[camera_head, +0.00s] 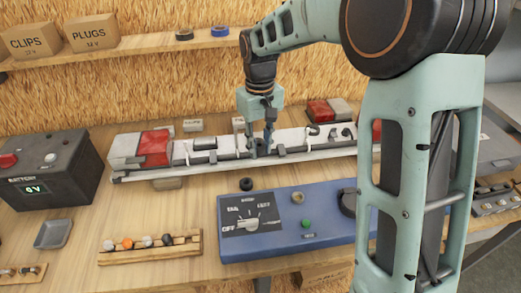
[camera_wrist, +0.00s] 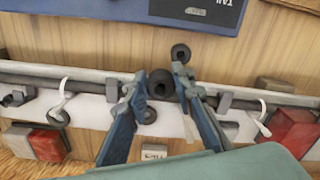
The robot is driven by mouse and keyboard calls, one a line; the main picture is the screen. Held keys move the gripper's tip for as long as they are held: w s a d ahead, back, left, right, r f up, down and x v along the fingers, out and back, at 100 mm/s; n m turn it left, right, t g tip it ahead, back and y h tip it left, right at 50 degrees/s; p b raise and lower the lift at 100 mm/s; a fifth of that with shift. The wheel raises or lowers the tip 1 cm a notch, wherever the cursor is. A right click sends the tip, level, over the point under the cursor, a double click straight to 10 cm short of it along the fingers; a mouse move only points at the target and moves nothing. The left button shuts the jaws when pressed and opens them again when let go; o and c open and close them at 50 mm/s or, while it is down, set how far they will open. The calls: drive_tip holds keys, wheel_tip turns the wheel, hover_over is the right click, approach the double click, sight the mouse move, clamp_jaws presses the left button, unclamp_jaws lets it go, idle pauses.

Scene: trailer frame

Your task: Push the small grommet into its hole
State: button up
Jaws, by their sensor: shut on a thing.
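My gripper (camera_head: 261,150) points down over the middle of the white trailer frame (camera_head: 290,138). In the wrist view my gripper (camera_wrist: 162,82) has its blue-grey fingers on both sides of a dark round grommet (camera_wrist: 160,84) and is shut on it. Whether the grommet touches the frame cannot be told. A dark round spot, perhaps a hole (camera_wrist: 148,116), shows on the white frame just behind the grommet. A second black ring (camera_head: 246,184) lies on the bench in front of the frame, and it also shows in the wrist view (camera_wrist: 180,52).
A blue switch panel (camera_head: 285,240) stands in front of the frame. Red lamps (camera_head: 155,148) sit along the frame. Cable clips and a grey rail run along it beside my fingers. A wooden rack (camera_head: 150,247), a grey tray (camera_head: 53,234) and a battery box (camera_head: 50,165) are at left.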

drive_tip(key=w+a+p, duration=0.1)
drive_tip(key=w+p, duration=0.5)
drive_tip(key=w, duration=0.6)
drive_tip(key=shift+w, duration=0.25)
drive_tip(key=shift+f, duration=0.1)
drive_tip(key=shift+f+b, duration=1.05)
drive_tip(key=shift+f, duration=0.7)
drive_tip(key=shift+f, duration=0.15)
drive_tip(key=shift+f, duration=0.35)
drive_tip(key=shift+f+b, duration=0.15)
drive_tip(key=shift+b, duration=0.2)
drive_tip(key=shift+f, duration=0.4)
drive_tip(key=shift+f+b, duration=0.1)
drive_tip(key=shift+b, duration=0.2)
